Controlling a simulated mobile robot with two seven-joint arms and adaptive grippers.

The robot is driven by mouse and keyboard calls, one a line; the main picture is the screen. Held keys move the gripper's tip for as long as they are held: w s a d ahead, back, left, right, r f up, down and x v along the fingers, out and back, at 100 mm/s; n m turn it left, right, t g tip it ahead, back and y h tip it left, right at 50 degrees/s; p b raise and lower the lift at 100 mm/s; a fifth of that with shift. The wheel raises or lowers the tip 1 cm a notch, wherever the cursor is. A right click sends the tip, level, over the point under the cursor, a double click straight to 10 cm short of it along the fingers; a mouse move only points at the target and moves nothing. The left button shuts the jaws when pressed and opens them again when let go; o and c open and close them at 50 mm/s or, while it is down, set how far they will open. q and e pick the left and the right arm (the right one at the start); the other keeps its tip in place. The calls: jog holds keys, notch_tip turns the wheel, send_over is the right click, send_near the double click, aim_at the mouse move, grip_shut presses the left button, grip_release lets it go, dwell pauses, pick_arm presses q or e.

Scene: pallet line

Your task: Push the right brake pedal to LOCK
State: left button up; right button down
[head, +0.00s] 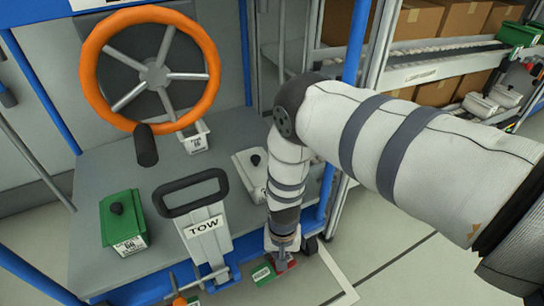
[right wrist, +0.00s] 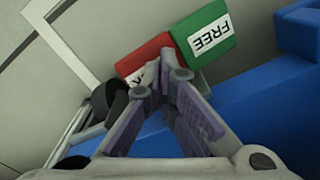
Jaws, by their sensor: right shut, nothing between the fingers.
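The right brake pedal is low by the cart's front right corner, with a green half (head: 263,273) and a red half partly behind my gripper. In the right wrist view the green half (right wrist: 203,35) carries a white FREE label, and the red half (right wrist: 143,54) has a label mostly covered by my fingers. My right gripper (right wrist: 170,72) is shut and empty, its fingertips together over the red half's edge. Whether they touch it, I cannot tell. In the head view my arm reaches down to the pedal and hides part of it. My left gripper is not in view.
A blue frame (right wrist: 265,105) runs close beside the pedal. Floor at right is open.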

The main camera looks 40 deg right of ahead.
jog(key=shift+f+b, duration=0.3)
jog(key=shift+f, duration=0.25)
jog(key=shift+r, duration=0.1)
dwell(0.3)
notch_tip(320, 180, up, 7)
jog(key=p, duration=0.4)
jog(key=shift+p, duration=0.35)
